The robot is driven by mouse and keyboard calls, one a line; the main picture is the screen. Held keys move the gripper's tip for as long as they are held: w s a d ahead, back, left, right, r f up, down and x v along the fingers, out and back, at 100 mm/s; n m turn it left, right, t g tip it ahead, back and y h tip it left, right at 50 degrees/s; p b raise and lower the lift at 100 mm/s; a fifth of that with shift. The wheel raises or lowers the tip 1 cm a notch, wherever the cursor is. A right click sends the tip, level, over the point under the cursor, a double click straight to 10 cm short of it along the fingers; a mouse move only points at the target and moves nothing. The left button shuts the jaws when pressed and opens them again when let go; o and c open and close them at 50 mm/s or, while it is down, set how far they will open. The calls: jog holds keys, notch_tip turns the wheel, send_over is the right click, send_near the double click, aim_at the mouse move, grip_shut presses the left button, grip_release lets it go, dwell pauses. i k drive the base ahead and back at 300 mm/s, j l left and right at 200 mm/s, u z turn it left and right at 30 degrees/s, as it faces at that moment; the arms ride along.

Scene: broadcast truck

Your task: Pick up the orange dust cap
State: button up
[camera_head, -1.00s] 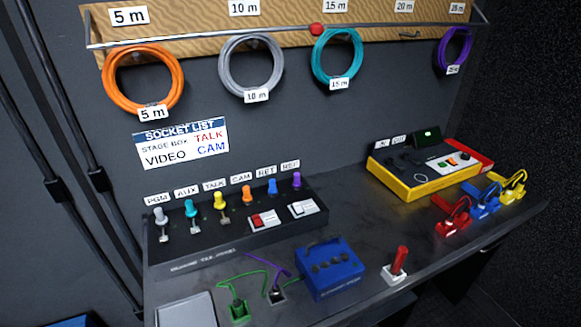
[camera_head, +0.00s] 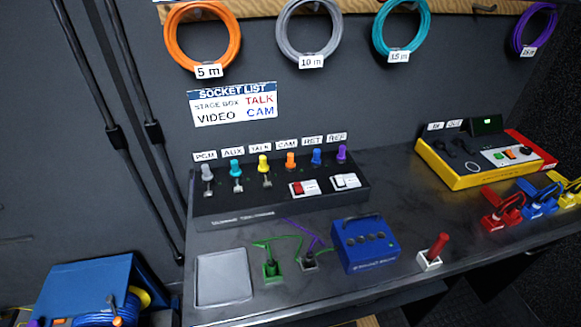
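The orange dust cap (camera_head: 290,160) sits upright on the black socket panel (camera_head: 285,199), under the CAM label (camera_head: 287,145). It stands in a row of coloured caps, between the yellow cap (camera_head: 263,163) under TALK and the blue cap (camera_head: 316,157) under NET. The grey cap (camera_head: 207,171), teal cap (camera_head: 236,167) and purple cap (camera_head: 341,153) fill the rest of the row. My gripper does not show in this view.
An empty grey tray (camera_head: 223,278) lies at the desk's front left. Green and grey plugs, a blue box (camera_head: 366,243) and a red-handled switch (camera_head: 434,251) stand before the panel. A yellow-and-red console (camera_head: 467,176) is at right. Cable coils hang above; a blue case (camera_head: 90,287) is lower left.

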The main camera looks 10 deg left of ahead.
aim_at(289, 163)
jog(key=i+j+u, duration=0.1)
jog(key=j, duration=0.35)
jog(key=i+j, duration=0.3)
jog(key=j, duration=0.2)
jog(key=i+j+u, duration=0.15)
jog(key=j, duration=0.3)
jog(key=i+j, duration=0.3)
jog(key=i+j+u, duration=0.15)
jog(key=j, duration=0.4)
jog(key=i, duration=0.1)
